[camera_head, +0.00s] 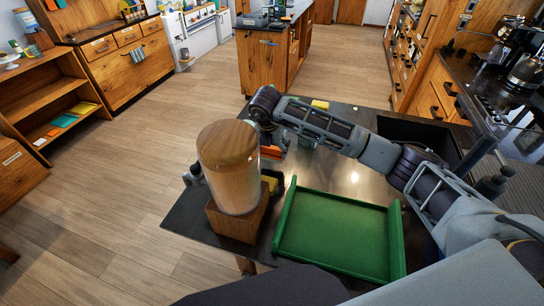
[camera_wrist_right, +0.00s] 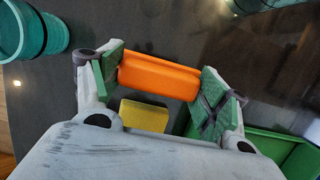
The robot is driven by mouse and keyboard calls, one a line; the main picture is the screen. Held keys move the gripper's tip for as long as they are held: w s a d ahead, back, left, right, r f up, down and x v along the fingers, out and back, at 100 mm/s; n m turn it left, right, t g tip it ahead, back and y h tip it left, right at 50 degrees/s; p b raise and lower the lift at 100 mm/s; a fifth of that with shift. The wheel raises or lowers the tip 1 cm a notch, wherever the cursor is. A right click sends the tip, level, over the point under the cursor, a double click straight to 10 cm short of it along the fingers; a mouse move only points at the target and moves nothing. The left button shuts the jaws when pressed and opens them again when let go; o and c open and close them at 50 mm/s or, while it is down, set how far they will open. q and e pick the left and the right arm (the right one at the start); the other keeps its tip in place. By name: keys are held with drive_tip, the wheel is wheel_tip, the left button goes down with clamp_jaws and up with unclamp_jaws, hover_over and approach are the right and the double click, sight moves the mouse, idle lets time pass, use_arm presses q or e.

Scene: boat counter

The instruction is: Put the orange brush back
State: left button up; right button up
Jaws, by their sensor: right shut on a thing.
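The orange brush (camera_wrist_right: 158,77) is between the green-padded fingers of my right gripper (camera_wrist_right: 160,82), which is shut on it. In the head view the orange brush (camera_head: 271,152) shows just right of the large wood-topped jar, over the dark counter. My right gripper (camera_head: 276,141) there is partly hidden behind the jar. I cannot tell whether the brush touches the counter. My left gripper is not in view.
The jar (camera_head: 229,165) stands on a wooden block (camera_head: 237,218) at the counter's left end. A green tray (camera_head: 340,232) lies in front. A yellow block (camera_wrist_right: 143,115) is near the gripper. A teal cup (camera_wrist_right: 22,30) stands left in the wrist view. A sink (camera_head: 415,132) is at right.

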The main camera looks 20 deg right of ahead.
sight(271, 154)
drive_tip(key=shift+f+p, duration=0.45)
drive_tip(key=shift+f, duration=1.85)
drive_tip(key=o, duration=1)
drive_tip(key=shift+f, duration=0.15)
drive_tip(key=b+v, duration=0.3)
drive_tip(key=v, duration=1)
drive_tip(key=shift+s+a+r, duration=0.15)
drive_tip(key=shift+r, duration=0.15)
